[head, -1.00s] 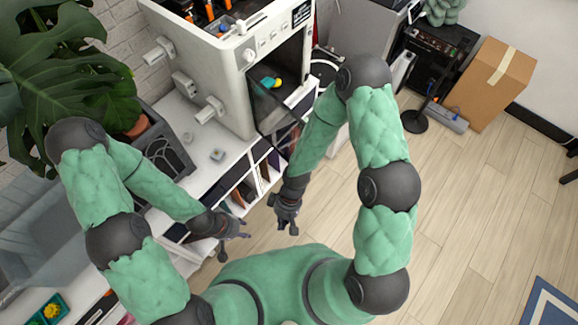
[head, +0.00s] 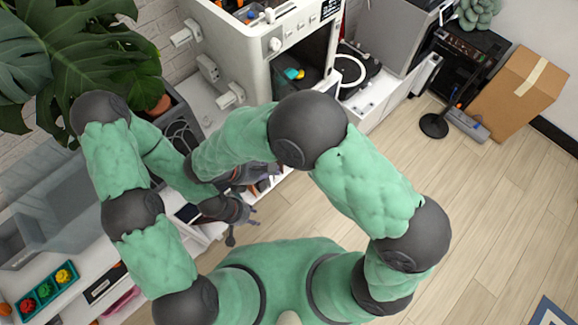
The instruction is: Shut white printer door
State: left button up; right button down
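The white printer (head: 262,44) stands at the top centre, with its front opening facing right. A small teal and yellow object (head: 293,73) sits inside the dark chamber. I cannot make out the printer door, because my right arm crosses in front of the lower part of the opening. My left gripper (head: 243,226) is below the printer, beside the shelf, with its fingers apart and nothing between them. My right gripper is mostly hidden behind its own arm; only dark parts show near the shelf front, so its fingers cannot be read.
A large plant (head: 70,60) stands at the left. A tray of coloured items (head: 45,290) is at the lower left. A turntable (head: 357,70) is right of the printer. A cardboard box (head: 517,92) stands at the right. The wooden floor (head: 490,210) is open at the right.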

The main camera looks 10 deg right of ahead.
jog(key=d+r+x, duration=0.1)
jog(key=r+x, duration=0.1)
jog(key=x, duration=1)
jog(key=shift+w+d+f, duration=0.15)
jog(key=shift+w+d, duration=0.15)
jog(key=shift+d, duration=0.2)
jog(key=shift+d+b, duration=0.1)
jog(key=shift+b, duration=0.2)
